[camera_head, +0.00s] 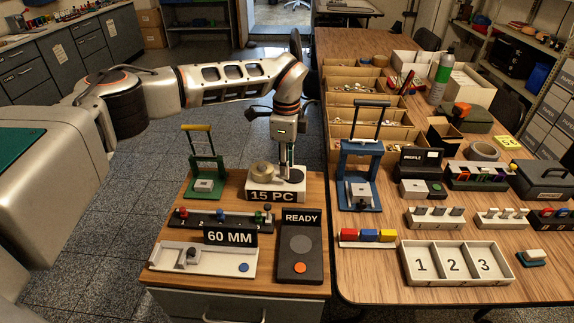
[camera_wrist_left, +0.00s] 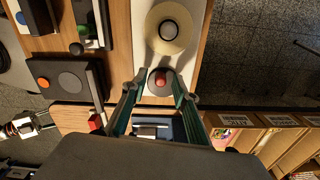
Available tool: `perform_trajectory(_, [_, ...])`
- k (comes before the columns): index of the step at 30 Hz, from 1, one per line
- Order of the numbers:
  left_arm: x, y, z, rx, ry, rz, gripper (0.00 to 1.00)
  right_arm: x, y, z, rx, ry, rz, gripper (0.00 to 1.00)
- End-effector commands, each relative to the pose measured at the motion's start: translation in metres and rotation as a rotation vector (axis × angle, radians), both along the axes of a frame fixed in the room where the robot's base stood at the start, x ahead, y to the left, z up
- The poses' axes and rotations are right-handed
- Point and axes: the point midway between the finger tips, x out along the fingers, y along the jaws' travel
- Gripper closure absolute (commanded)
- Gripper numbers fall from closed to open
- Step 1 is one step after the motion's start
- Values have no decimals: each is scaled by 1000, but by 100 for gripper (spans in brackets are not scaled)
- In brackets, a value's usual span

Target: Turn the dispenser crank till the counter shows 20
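The dispenser (camera_head: 262,194) is a white base with a tan tape roll (camera_head: 261,170) on it and a counter sign (camera_head: 265,196) that reads "15 PC". Its crank disc (camera_head: 291,175) is at the right end, mostly under my left gripper (camera_head: 289,163). My left gripper points straight down over the disc. In the left wrist view the dark crank disc (camera_wrist_left: 153,88) carries a red knob (camera_wrist_left: 161,79) between my left fingertips (camera_wrist_left: 160,76). The fingers stand apart, with a gap visible on both sides of the knob. I see no right gripper in the head view.
A green frame press (camera_head: 205,176) stands left of the dispenser. A "60 MM" gauge (camera_head: 230,236) and a "READY" box (camera_head: 300,255) stand in front. A blue press (camera_head: 359,185) with a tall handle stands close on the right, on the neighbouring table.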

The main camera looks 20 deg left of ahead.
Motion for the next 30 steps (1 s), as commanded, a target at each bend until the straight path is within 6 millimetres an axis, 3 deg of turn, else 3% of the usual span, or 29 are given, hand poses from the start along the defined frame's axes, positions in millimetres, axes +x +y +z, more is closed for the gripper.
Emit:
perform_trajectory(9, [0, 0, -3, 0, -1, 1, 71, 10, -2, 6, -2, -19, -2, 60])
perform_trajectory(10, [0, 0, -3, 0, -1, 1, 74, 9, -2, 6, -2, -18, -2, 60])
perform_trajectory(13, [0, 0, -3, 0, -1, 1, 100, 7, -2, 4, -2, -13, -2, 60])
perform_trajectory(30, [2, 2, 0, 1, -2, -105, 100, 8, 0, 13, 6, -18, -4, 60])
